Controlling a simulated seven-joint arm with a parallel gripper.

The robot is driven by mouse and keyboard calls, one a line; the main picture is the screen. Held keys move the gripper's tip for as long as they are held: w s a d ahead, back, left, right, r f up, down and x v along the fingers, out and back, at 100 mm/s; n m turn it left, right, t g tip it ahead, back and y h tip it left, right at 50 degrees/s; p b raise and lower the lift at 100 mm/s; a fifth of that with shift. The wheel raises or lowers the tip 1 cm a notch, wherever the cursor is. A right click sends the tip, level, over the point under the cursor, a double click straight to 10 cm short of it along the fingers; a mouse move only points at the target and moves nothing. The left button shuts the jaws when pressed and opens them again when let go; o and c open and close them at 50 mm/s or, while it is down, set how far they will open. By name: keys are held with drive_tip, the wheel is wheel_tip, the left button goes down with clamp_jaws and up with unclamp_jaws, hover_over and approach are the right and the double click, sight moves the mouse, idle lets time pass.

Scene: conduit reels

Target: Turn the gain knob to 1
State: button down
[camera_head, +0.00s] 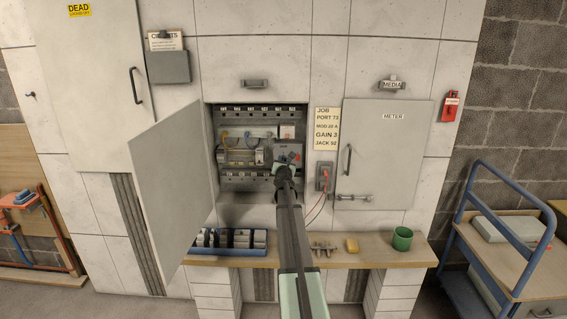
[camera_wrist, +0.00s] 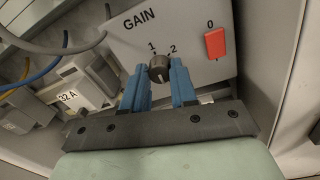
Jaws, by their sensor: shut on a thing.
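The gain knob (camera_wrist: 159,68) is a small dark round knob on a light grey panel (camera_wrist: 196,20) marked GAIN. The numbers 1 and 2 show above it, 1 at upper left and 2 at upper right; any others are hidden. I cannot clearly tell which number its pointer faces. My gripper (camera_wrist: 159,76) has its two blue fingers shut on the knob, one on each side. In the head view my gripper (camera_head: 286,168) reaches into the open cabinet, at the grey gain box (camera_head: 289,148), and hides the knob.
A red switch (camera_wrist: 215,43) marked 0 sits right of the knob. A 32 A breaker (camera_wrist: 88,82) and wires are close at left. The cabinet door (camera_head: 172,185) stands open at left. A shelf (camera_head: 370,258) runs below.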

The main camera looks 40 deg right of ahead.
drive_tip(key=shift+n, duration=0.3)
drive_tip(key=n, duration=1.2)
drive_tip(key=shift+w+g, duration=0.1)
drive_tip(key=shift+g, duration=0.2)
drive_tip(key=n, duration=0.5)
drive_tip(key=shift+a, duration=0.1)
drive_tip(key=n+h, duration=0.1)
drive_tip(key=n, duration=1.6)
drive_tip(key=shift+f, duration=0.1)
drive_tip(key=shift+n, duration=0.4)
